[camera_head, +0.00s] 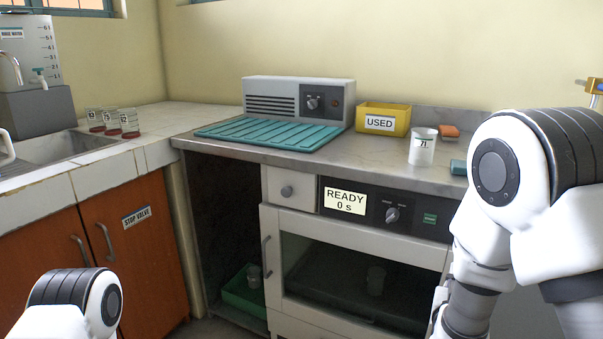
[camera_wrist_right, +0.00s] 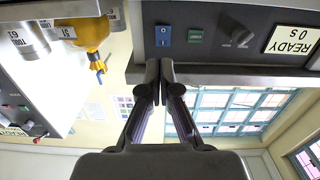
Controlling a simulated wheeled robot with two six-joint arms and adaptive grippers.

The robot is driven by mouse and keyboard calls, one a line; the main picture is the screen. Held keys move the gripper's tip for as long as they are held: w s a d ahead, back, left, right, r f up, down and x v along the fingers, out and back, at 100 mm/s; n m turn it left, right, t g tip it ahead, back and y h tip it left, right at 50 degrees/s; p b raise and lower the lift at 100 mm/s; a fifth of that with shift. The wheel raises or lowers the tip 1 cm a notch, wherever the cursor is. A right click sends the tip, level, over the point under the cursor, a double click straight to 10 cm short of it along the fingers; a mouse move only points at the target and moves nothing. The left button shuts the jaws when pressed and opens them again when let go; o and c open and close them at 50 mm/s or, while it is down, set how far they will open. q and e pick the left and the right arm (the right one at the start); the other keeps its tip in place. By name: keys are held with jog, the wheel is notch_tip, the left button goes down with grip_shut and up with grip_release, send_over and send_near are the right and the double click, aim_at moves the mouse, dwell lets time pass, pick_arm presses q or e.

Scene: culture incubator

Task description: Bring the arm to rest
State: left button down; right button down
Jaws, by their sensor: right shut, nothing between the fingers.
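My right arm (camera_head: 500,190) fills the right side of the head view, bent in front of the incubator's right end. Its gripper (camera_wrist_right: 164,72) shows in the right wrist view, fingers shut together and empty. The fingertips appear over the lower edge of the dark control panel (camera_wrist_right: 215,62); I cannot tell whether they touch it. My left arm (camera_head: 75,305) shows only as a rounded joint at the lower left of the head view; its gripper is out of view.
The incubator's display (camera_head: 345,201) reads READY 0 s, and its glass door (camera_head: 360,280) looks closed. The worktop holds a teal ribbed mat (camera_head: 270,133), a yellow USED bin (camera_head: 383,118) and a white cup (camera_head: 422,150). A green tray (camera_head: 240,295) sits in the open bay.

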jog(key=s+a+f+n+g+y, duration=0.1)
jog(key=s+f+n+g+y, duration=0.15)
jog(key=s+f, duration=0.75)
jog(key=s+a+f+n+g+y, duration=0.15)
jog(key=f+g, duration=0.25)
jog(key=f, duration=1.3)
jog(key=s+a+f+g+y, duration=0.4)
jog(key=s+f+g, duration=0.2)
jog(key=s+f, duration=0.45)
jog(key=s+a+n+g+y, duration=0.1)
jog(key=s+a+g, duration=0.2)
jog(key=s, duration=0.5)
notch_tip(320, 180, up, 30)
jog(key=p, duration=3)
jog(key=shift+w+d, duration=0.15)
jog(key=shift+d, duration=0.05)
jog(key=shift+r, duration=0.15)
